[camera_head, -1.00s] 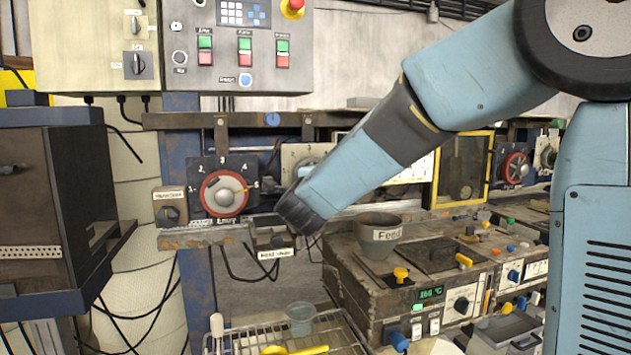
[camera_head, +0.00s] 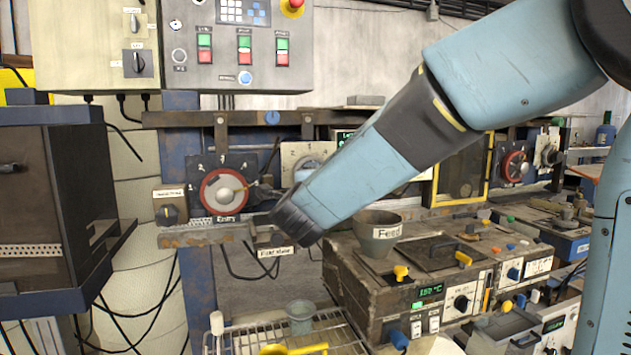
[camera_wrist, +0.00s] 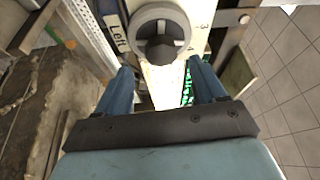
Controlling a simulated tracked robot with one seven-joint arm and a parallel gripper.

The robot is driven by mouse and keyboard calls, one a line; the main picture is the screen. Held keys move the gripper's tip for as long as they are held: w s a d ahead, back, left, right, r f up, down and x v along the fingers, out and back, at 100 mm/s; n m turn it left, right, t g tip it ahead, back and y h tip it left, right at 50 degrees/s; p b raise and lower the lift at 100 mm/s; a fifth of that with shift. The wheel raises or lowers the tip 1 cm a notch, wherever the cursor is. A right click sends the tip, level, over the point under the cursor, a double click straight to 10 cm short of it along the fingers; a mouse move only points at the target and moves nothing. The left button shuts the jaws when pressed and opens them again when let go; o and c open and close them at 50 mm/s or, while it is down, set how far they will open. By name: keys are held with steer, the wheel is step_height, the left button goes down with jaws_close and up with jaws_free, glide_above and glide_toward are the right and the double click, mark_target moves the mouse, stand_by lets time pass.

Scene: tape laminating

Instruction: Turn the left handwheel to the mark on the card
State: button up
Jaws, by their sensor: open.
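The left handwheel (camera_wrist: 160,32) is a grey wheel with a dark centre on a pale numbered plate, beside a "Left" label (camera_wrist: 115,33) in the wrist view. In the head view, a grey wheel (camera_head: 307,171) on a pale numbered plate, partly behind my arm, appears to be the same one. My gripper (camera_wrist: 161,72) is open, its two blue fingers spread just below the wheel in the wrist view, with nothing between them. I cannot tell whether a finger touches the rim. In the head view my arm hides most of the gripper. No marked card is readable.
A red-rimmed handwheel (camera_head: 224,191) labelled "Entry" sits left of my arm. A feed funnel (camera_head: 378,234) and a control box (camera_head: 400,290) stand below right. A wire rack (camera_head: 335,335) is at the bottom. A dark cabinet (camera_head: 75,200) fills the left.

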steer(key=s, duration=0.9)
steer(key=shift+a+f, duration=0.25)
steer(key=shift+a, duration=0.2)
